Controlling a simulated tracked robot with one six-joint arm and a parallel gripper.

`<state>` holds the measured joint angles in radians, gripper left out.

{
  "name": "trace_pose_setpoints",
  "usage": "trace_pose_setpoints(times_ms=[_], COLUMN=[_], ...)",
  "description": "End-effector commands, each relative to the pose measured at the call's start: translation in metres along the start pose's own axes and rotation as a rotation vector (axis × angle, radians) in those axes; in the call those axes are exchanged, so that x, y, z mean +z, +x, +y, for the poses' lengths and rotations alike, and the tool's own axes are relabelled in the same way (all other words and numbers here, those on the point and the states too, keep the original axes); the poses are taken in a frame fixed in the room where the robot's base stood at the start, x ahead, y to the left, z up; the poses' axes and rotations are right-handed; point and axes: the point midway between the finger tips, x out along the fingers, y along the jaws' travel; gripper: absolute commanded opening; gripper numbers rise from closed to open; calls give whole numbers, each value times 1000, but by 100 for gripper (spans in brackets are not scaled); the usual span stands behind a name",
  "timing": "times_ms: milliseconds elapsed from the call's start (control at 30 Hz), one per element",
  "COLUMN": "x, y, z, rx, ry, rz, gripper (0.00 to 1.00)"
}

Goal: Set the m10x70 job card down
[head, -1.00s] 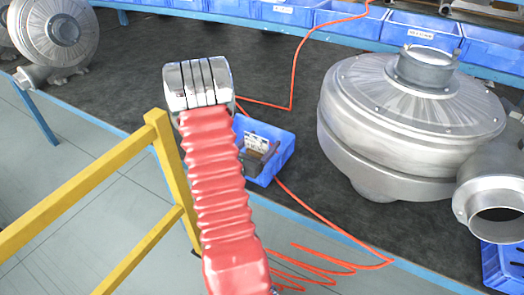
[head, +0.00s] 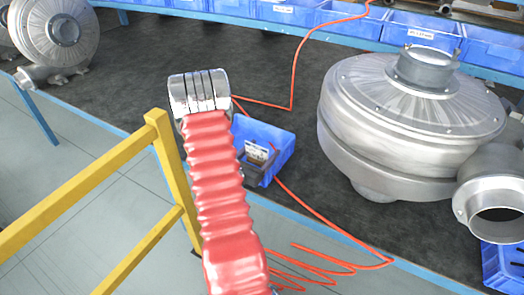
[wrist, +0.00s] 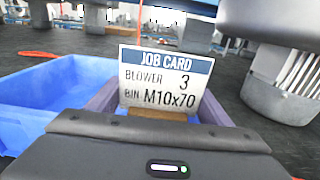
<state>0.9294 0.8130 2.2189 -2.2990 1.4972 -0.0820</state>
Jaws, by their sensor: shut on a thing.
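The m10x70 job card (wrist: 165,82) is a white card with a blue header, reading blower 3, bin M10x70. It stands upright, facing the camera in the wrist view, on a small brown block (wrist: 157,114). My gripper (wrist: 160,110) is shut on the card's base, with one finger on each side. In the head view the card (head: 257,151) shows small and my gripper (head: 257,168) is dark below it, in front of the blue bin (head: 277,138). The card's lower edge and any contact with the bench are hidden.
The blue bin's wall (wrist: 35,95) is close on the left in the wrist view. A big metal blower (head: 400,125) stands to the right. A red hose (head: 330,222) crosses the dark bench (head: 130,65). A yellow rail (head: 90,180) is at left front.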

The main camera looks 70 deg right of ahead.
Motion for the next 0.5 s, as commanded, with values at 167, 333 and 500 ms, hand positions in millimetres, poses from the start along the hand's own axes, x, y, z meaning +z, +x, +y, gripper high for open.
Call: trace_pose_setpoints(times_ms=[167, 333, 500], x=[-4, -8, -12], y=[0, 0, 0], z=[0, 0, 0], rx=[0, 0, 0], ry=[-1, 0, -1], rz=[0, 0, 3], gripper=[50, 50, 51])
